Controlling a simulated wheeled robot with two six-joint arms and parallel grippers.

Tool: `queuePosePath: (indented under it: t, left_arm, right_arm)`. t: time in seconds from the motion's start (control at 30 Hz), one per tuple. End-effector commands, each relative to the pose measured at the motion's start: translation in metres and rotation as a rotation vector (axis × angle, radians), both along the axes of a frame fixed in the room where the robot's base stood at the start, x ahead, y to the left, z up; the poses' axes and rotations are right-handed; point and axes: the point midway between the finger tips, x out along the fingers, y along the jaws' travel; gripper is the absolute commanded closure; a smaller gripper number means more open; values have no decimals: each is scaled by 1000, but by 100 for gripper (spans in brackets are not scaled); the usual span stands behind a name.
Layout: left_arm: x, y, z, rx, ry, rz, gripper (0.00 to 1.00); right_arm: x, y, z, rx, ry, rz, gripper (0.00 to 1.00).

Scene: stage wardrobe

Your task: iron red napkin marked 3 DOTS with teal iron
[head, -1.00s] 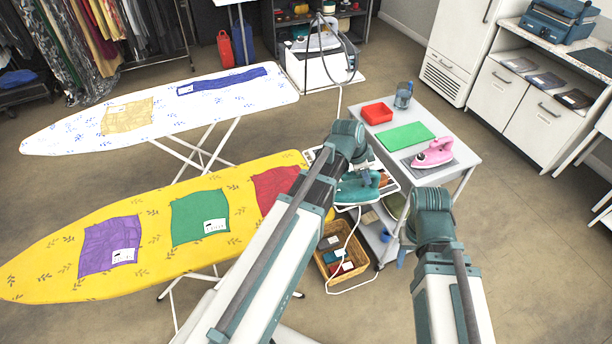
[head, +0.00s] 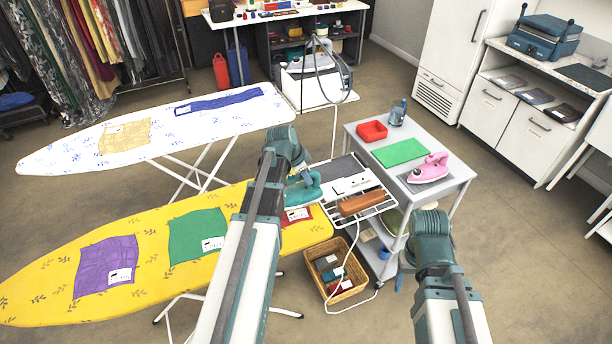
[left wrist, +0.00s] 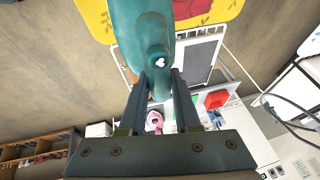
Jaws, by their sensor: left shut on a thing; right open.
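The teal iron (head: 303,190) is held by my left gripper over the right end of the yellow ironing board (head: 140,245). It also fills the top middle of the left wrist view (left wrist: 150,35). My left gripper (left wrist: 160,78) is shut on its handle. The red napkin (head: 320,214) lies on the board, partly hidden by the iron and my arm; its white label shows, but its dots are too small to count. I cannot tell whether the iron touches the napkin. My right gripper (head: 406,258) is low by the cart, mostly hidden behind its wrist.
Green (head: 195,238) and purple (head: 106,266) napkins lie further left on the board. A wire rest (head: 372,212) with a brown block (head: 362,203) is at its right end. A basket (head: 351,290) and a cart (head: 448,182) with a pink iron (head: 430,168) stand to the right.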

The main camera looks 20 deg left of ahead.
Motion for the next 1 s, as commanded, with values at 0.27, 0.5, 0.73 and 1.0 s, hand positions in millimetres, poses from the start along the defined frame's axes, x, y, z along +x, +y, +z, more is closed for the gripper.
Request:
queuePosePath:
  t: [0.27, 0.5, 0.73, 1.0]
  left_arm:
    - [0, -1, -13, 0, -1, -1, 100]
    - [0, -1, -40, 0, -1, -1, 100]
    - [0, -1, -63, 0, -1, -1, 100]
    - [0, -1, -65, 0, -1, -1, 100]
  right_arm:
    - [0, 0, -13, 0, 0, 0, 39]
    - [0, 0, -40, 0, 0, -1, 39]
    - [0, 0, -63, 0, 0, -1, 39]
    - [0, 0, -65, 0, 0, -1, 39]
